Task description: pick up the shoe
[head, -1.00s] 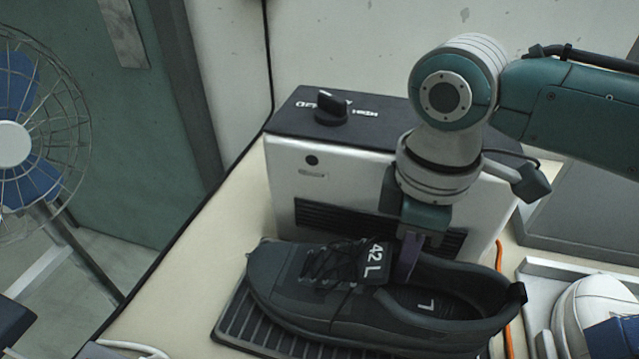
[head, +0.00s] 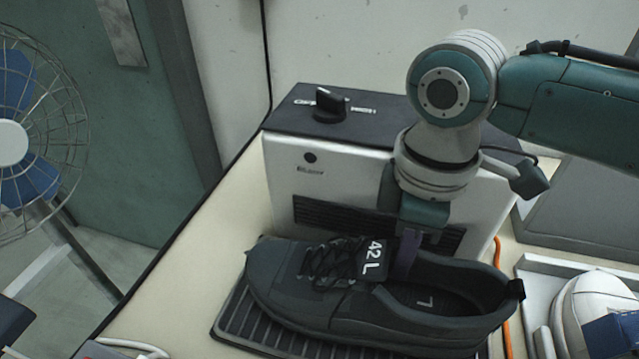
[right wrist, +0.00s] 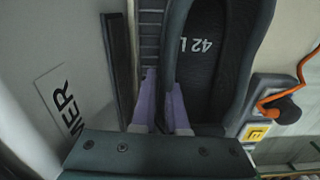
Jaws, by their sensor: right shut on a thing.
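A dark grey sneaker, the shoe (head: 310,285), sits on a black ribbed mat (head: 238,330), its toe to the left. Its black tongue carries "42 L". My right gripper (head: 403,255) points down at the shoe's far side with its purple fingers at the collar. In the right wrist view, the two purple fingers (right wrist: 162,105) straddle the side wall of the shoe (right wrist: 215,95) and are shut on it. The insole marked "42 L" shows there. The far finger is mostly hidden in the head view. My left gripper is not in view.
A silver and black box (head: 325,165) with a knob and a vent stands close behind the shoe. A light tray (head: 535,275) with a white shoe (head: 590,305) is at the right. An orange cable (head: 498,255) runs between. A fan (head: 40,130) stands left of the table.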

